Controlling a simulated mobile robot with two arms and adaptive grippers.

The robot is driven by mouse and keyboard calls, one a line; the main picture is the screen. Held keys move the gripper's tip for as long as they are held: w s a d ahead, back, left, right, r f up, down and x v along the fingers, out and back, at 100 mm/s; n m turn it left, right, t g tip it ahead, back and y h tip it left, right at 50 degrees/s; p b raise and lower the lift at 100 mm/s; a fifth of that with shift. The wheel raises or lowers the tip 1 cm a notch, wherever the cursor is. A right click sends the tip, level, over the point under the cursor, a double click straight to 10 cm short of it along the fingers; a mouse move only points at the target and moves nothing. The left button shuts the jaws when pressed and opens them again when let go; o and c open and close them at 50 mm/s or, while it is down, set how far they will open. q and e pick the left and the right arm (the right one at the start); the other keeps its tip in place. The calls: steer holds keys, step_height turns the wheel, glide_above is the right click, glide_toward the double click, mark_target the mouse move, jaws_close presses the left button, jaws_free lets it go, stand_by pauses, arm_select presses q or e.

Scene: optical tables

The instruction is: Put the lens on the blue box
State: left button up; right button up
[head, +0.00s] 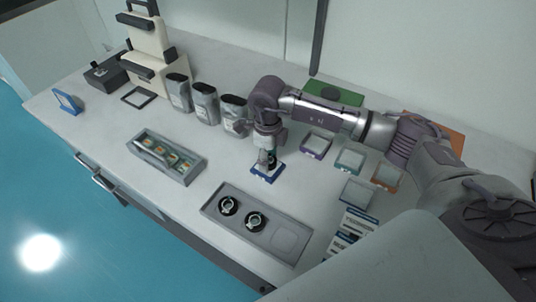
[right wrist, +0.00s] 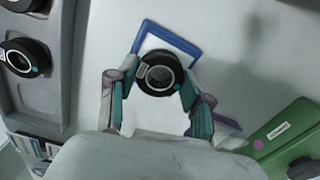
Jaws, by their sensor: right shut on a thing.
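My right gripper (head: 268,158) points down over the blue box (head: 268,176), a small open square tray on the table. In the right wrist view the gripper (right wrist: 159,82) is shut on a round black lens (right wrist: 160,74) with a dark glass middle, one finger on each side. The blue box (right wrist: 188,46) shows behind the lens, which covers the near part of it. I cannot tell whether the lens touches the box. In the head view the gripper largely hides the lens. My left gripper is not in view.
A grey tray (head: 285,240) at the front holds two other lenses (head: 228,205) and a bare place. Purple (head: 316,146), teal (head: 350,160) and orange (head: 387,177) boxes stand to the right. Grey pouches (head: 205,103) stand behind left; a slide tray (head: 167,158) lies left.

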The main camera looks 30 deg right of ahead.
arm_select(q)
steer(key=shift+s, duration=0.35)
arm_select(e)
steer(key=shift+f, duration=0.15)
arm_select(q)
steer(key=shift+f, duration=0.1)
arm_select(e)
steer(key=shift+f, duration=0.1)
steer(key=shift+f+b, duration=0.15)
steer(key=shift+b, duration=0.15)
steer(key=o, duration=1.1)
steer(key=shift+o, duration=0.2)
steer(key=shift+r, duration=0.3)
arm_select(q)
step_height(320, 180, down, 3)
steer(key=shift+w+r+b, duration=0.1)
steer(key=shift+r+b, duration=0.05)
steer(key=shift+b, duration=1.05)
arm_select(e)
step_height(320, 180, up, 12)
